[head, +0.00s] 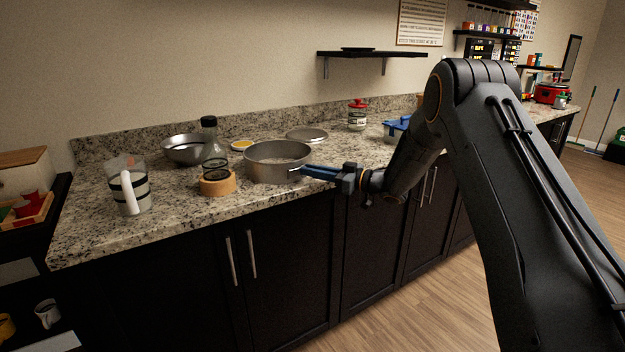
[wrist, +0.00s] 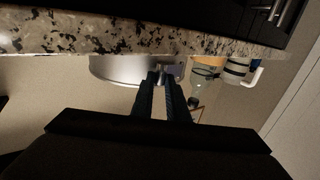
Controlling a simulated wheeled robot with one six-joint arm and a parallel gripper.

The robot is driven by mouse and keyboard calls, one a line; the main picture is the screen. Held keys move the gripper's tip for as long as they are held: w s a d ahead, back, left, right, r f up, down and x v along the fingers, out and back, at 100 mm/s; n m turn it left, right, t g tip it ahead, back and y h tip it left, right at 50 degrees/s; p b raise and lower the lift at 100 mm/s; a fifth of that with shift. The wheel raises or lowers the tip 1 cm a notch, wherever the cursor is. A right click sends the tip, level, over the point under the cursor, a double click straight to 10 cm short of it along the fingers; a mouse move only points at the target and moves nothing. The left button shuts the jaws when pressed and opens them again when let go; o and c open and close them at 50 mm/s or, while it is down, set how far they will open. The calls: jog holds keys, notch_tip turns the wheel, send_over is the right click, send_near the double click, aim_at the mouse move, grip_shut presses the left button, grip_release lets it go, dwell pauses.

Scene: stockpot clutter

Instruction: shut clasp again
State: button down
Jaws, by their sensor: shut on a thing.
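A round grey metal pan (head: 270,168) with a high wall stands on the granite counter, near its front edge. It also shows in the wrist view (wrist: 112,70), which looks upside down. My gripper (head: 304,169) reaches in from the right, with its tips at the pan's right wall. In the wrist view my gripper (wrist: 161,80) is shut on a small metal piece at the wall, which looks like the clasp (wrist: 160,69). The fingers hide most of the clasp, so I cannot tell whether it is fastened.
A measuring jug (head: 129,187) and a steel bowl (head: 184,149) are farther left. A flat metal disc (head: 306,134) lies behind. A jar (head: 357,116) stands at the back right.

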dwell(0.3)
jog(key=c, duration=1.7)
grip_release()
jog(key=b+v, duration=0.1)
jog(key=v, duration=0.7)
jog(key=shift+w, duration=0.1)
